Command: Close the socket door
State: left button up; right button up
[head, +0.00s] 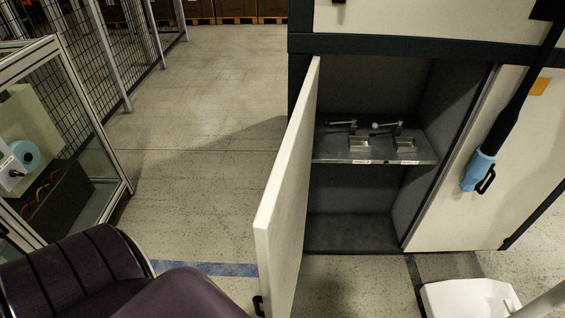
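A pale cabinet door (283,205) stands wide open in the head view, swung out towards me from the left side of a dark-framed cabinet (298,45). Its inner face is seen at a steep angle. A small black handle (259,306) shows low on its free edge. Inside the open compartment, a grey shelf (335,152) carries two small metal fixtures with levers (359,143) (404,143) and labels along its front edge. Neither of my grippers is in view, and nothing is seen touching the door.
A closed pale door (455,215) is right of the opening. A black tube with a light blue end (478,171) hangs before it. Dark purple rounded objects (70,270) stand front left, near a glass-sided case (95,160). Floor left of the door (200,170) is clear.

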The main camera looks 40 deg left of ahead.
aim_at(278, 225)
jog(key=k+j+u, duration=0.1)
jog(key=j, duration=0.35)
jog(key=k+j, duration=0.15)
jog(key=j, duration=0.25)
jog(key=k+j+u, duration=0.15)
jog(key=j, duration=0.3)
